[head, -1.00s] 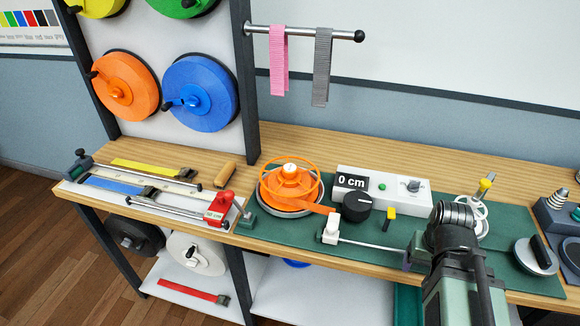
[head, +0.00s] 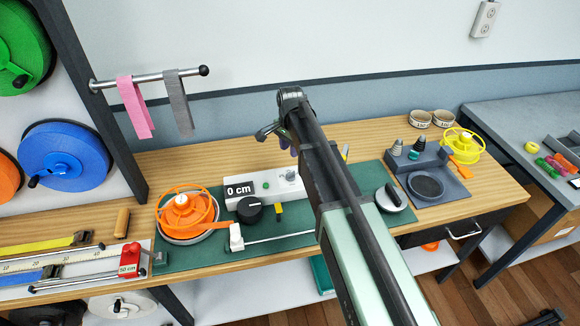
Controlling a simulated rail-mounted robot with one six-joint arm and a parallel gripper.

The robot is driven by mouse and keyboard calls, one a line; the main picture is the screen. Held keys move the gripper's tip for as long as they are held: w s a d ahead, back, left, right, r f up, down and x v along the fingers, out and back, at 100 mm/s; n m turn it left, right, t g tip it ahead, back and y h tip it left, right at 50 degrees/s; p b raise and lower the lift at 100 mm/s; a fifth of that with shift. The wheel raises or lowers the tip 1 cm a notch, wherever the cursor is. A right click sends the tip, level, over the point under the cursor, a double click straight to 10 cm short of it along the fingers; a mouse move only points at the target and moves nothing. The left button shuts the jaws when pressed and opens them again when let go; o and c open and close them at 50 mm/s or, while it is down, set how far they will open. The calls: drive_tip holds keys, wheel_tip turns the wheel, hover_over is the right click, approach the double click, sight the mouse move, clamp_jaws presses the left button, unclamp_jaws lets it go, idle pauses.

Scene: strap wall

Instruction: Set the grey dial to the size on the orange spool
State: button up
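The orange spool (head: 190,212) lies on a round grey plate at the left of the green mat. A small white label (head: 181,199) sits on its hub; its writing is too small to read. A grey dial (head: 291,175) is on the right of a white box (head: 265,186), whose display (head: 240,190) reads "0 cm". A larger black knob (head: 249,209) stands in front of the box. My arm rises across the middle, right of the dial.
A white clamp (head: 236,237) with a metal rod is at the mat's front. Pink and grey straps (head: 179,104) hang from a rail at the back left. A grey stand (head: 430,178) and a yellow spool (head: 461,145) are at the right. A ruler rig (head: 75,262) lies left.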

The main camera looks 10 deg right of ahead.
sight(291, 172)
wheel_tip(291, 172, down, 11)
drive_tip(key=b, duration=1.1)
drive_tip(key=shift+r, duration=0.1)
clamp_jaws()
